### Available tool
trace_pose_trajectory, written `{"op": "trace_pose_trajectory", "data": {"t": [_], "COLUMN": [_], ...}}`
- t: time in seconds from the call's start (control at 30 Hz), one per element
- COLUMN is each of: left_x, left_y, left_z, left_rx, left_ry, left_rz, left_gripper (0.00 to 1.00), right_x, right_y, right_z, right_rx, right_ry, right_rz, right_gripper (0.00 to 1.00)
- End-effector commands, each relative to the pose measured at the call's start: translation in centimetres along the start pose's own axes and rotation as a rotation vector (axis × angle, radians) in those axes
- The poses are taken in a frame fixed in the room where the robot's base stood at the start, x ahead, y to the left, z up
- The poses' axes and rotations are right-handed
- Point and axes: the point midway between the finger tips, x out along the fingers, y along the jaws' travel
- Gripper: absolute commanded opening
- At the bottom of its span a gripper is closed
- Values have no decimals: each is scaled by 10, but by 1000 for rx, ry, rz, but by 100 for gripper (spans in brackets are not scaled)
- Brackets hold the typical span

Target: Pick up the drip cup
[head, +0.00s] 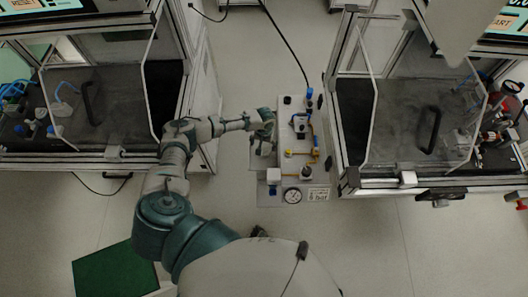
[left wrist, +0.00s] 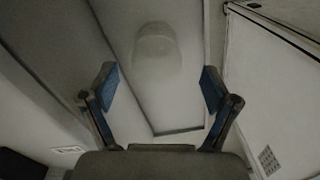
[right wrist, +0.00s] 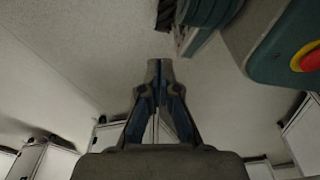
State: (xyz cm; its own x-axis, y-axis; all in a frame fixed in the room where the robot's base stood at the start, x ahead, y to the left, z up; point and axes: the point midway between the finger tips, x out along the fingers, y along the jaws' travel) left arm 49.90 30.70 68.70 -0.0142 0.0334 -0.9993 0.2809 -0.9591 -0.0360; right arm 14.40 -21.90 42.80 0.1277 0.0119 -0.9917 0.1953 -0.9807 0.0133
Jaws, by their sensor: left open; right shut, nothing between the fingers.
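The drip cup (left wrist: 157,48) looks like a pale, faint, rounded translucent shape in the left wrist view, ahead of the fingers and between their lines. It lies close in colour to the pale panel behind it, so its edges are hard to tell. My left gripper (left wrist: 158,80) is open and empty, with a finger to either side of the cup's line and the cup beyond the tips. In the head view my left gripper (head: 266,124) is at the left side of the pneumatic panel; I cannot make out the cup there. My right gripper (right wrist: 160,68) is shut and empty, away from the cup.
The pneumatic panel (head: 318,181) carries hoses, fittings and a round gauge (head: 292,196). A glazed test cabinet (head: 350,180) stands close on its right, another (head: 60,160) on the left. A black cable (head: 285,40) crosses the floor behind.

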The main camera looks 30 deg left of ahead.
Motion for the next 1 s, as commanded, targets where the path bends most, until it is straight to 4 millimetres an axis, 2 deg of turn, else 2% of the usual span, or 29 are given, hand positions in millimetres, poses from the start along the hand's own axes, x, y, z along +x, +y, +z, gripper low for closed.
{"op": "trace_pose_trajectory", "data": {"t": [0.17,0.43,0.73,0.97,1.0], "left_x": [13,54,57,57,57], "left_y": [1,4,3,4,4], "left_z": [2,5,5,5,5], "left_rx": [0,-1,-1,0,0], "left_ry": [0,-1,1,0,0], "left_rz": [0,0,1,1,1], "left_gripper": [87,87,87,30,30], "right_x": [-3,-16,-20,-20,-20], "right_y": [0,1,1,1,1], "right_z": [-6,-26,-29,-30,-30], "right_rx": [1,5,5,5,5], "right_ry": [4,13,14,13,13], "right_rz": [0,1,2,2,2], "right_gripper": [0,0,0,0,0]}}
